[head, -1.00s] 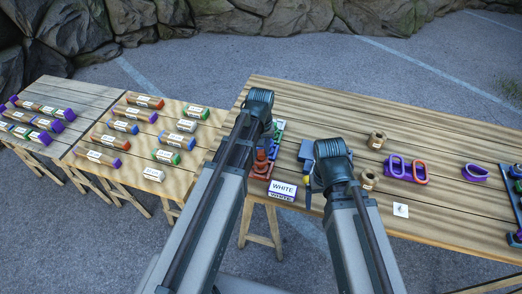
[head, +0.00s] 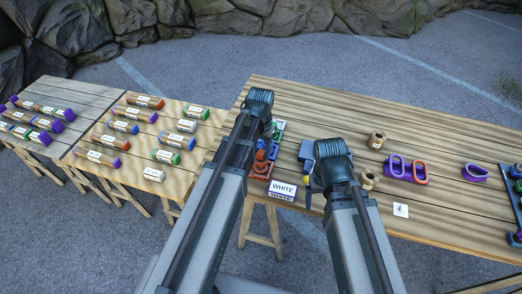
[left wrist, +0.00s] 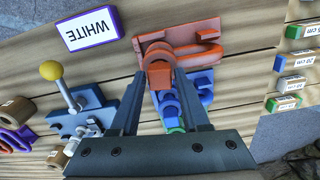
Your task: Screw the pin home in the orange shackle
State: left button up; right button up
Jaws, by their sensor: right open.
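The orange shackle (left wrist: 195,52) lies in a red-orange holder near the table's front edge; it also shows in the head view (head: 261,157), partly behind my left arm. An orange round pin end (left wrist: 158,73) stands at the shackle's near side. My left gripper (left wrist: 159,78) points down over it, its fingertips on both sides and seemingly closed on it. The pin's thread is hidden, so how deep it sits cannot be told. My right gripper (head: 318,184) hangs to the right, open, its fingers mostly hidden under its wrist.
Blue (left wrist: 171,105) and green shackles sit in line with the orange one. A WHITE sign (left wrist: 90,30) stands at the front edge. A blue-grey fixture with a yellow knob (left wrist: 51,70) is beside my right gripper. The table's back is clear.

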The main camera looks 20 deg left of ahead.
pick_arm(q)
jog(key=shift+o, duration=0.8)
jog(key=shift+r, duration=0.1)
notch_tip(320, 180, up, 4)
jog(key=p, duration=0.4)
jog(key=shift+r+p, duration=0.2)
jog(key=shift+p, duration=0.1)
jog(key=shift+f, duration=0.1)
